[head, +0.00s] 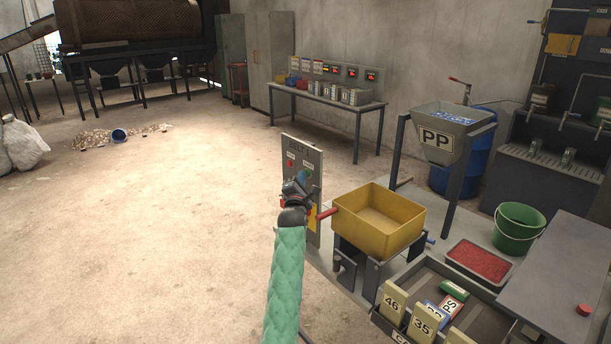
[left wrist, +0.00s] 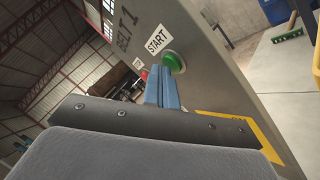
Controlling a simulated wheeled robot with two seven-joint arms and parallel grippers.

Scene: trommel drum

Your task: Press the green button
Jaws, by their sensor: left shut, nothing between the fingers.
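The green button (left wrist: 174,62) sits on the grey control panel (left wrist: 205,85) beside a START label in the left wrist view. My left gripper's blue fingers (left wrist: 162,80) are shut and empty, with their tips just below and left of the button. I cannot tell whether they touch it. In the head view my left gripper (head: 304,178) is in front of the upright panel (head: 314,158) and covers part of its face. I cannot make out the green button clearly there. My right gripper is not in view.
A red button (left wrist: 144,75) is on the same panel, left of the fingers. A yellow bin (head: 378,215) on a stand is close right of the panel. A grey hopper marked PP (head: 452,130) stands behind.

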